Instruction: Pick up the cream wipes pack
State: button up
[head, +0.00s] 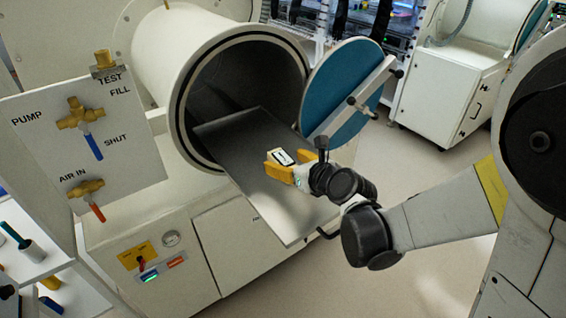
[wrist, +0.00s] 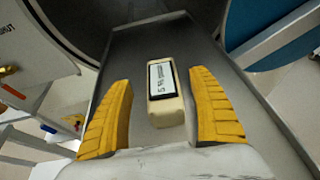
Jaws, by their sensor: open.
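The cream wipes pack (wrist: 164,112) is a small block with a dark-edged white label on top. In the wrist view it lies on the grey sliding tray (wrist: 132,45), between the two yellow fingers of my gripper (wrist: 163,108). The fingers are open, with a gap on both sides of the pack. In the head view the pack (head: 284,157) shows at my gripper (head: 281,164), over the outer part of the tray (head: 225,140). Its lower part is hidden there by a yellow finger.
The tray sticks out of the round chamber opening (head: 215,85). The open blue round door (head: 345,85) stands close to the right of the tray. A valve panel (head: 85,140) is at the left. White shelves (head: 30,255) with small items stand at the lower left.

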aim_at(281, 157)
jog(key=b+x, duration=0.2)
jog(key=x, duration=0.4)
jog(key=shift+w+r, duration=0.1)
jog(key=shift+w, duration=0.1)
jog(key=shift+d+r, duration=0.1)
jog(key=c, duration=1.4)
